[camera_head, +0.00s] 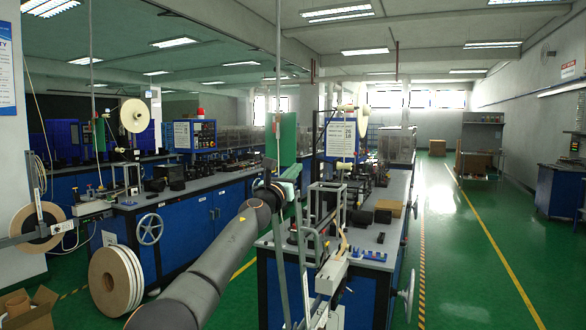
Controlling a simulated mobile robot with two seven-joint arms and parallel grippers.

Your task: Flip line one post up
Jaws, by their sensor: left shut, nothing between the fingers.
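My left arm comes in from the lower left, and its gripper (284,182) is shut and empty in the middle of the view. A thin upright pole (278,75) rises just behind the gripper. From this view I cannot tell whether they touch. A second thin pole (92,60) stands upright at the left. I cannot tell which upright is the line one post. A grey upright frame (311,205) stands on the near end of the right bench, to the right of the gripper. My right gripper is not in view.
Blue benches with machines (205,208) run along the left, and another blue bench (340,285) stands at the right. White tape reels (116,281) stand at the lower left. An open cardboard box (32,308) is in the corner. The green floor (470,265) at right is clear.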

